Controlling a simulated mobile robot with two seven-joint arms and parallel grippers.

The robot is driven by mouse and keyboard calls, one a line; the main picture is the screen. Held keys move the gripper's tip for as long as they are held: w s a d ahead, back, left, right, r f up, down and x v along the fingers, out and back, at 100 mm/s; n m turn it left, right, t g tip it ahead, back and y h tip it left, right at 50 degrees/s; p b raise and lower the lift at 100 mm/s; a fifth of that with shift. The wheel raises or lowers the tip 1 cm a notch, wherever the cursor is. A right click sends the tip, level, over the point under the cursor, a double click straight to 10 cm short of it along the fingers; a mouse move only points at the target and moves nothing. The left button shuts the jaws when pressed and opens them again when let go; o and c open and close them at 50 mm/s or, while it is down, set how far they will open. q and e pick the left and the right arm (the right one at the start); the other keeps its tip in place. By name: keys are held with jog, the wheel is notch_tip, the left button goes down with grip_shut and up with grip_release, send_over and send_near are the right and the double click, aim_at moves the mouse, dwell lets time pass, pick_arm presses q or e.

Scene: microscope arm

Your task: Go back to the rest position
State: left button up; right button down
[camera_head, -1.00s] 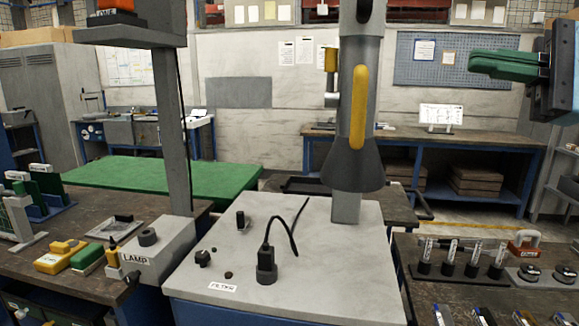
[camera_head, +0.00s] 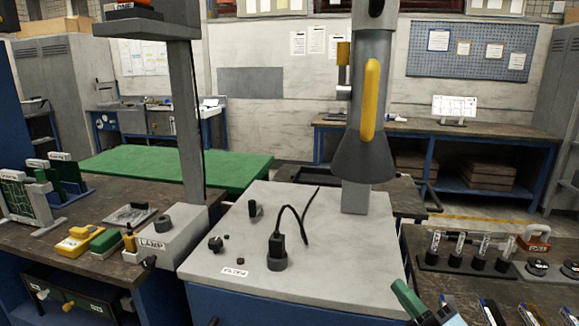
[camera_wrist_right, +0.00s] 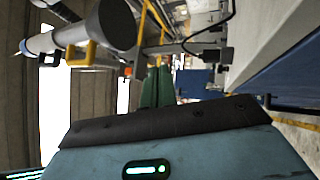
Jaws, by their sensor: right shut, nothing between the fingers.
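My right gripper (camera_head: 402,291) shows at the bottom edge of the head view, with its green fingers pointing up and left. It is in front of the white bench's right front corner, apart from the microscope arm. In the right wrist view its green fingers (camera_wrist_right: 158,76) are shut together and hold nothing. The microscope arm (camera_head: 370,110) is a grey post with a dark cone and a yellow handle (camera_head: 370,100), standing upright over the white bench (camera_head: 330,255). My left gripper is not in view.
A plug with a black cable (camera_head: 278,250) stands on the white bench. A lamp box (camera_head: 170,240) and a grey post (camera_head: 188,120) are on the left. A rack of vials (camera_head: 465,263) sits on the dark table at right. A green table (camera_head: 180,172) is behind.

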jog(key=s+f+m+g+h, duration=0.1)
jog(key=s+f+m+h, duration=0.3)
jog(key=f, duration=0.4)
jog(key=s+f+m+g+h, duration=0.1)
jog(key=s+f+m+h, duration=0.1)
jog(key=s+f+m, duration=0.35)
jog(key=s+a+f+m+g+h, duration=0.1)
jog(key=s+f+m+g+h, duration=0.2)
jog(key=s+f+m+g, duration=0.5)
jog(key=s+f+m, duration=0.4)
jog(key=s+f, duration=0.9)
jog(key=s, duration=0.3)
jog(key=shift+a+m+g, duration=0.3)
jog(key=shift+m, duration=0.05)
jog(key=shift+a, duration=0.1)
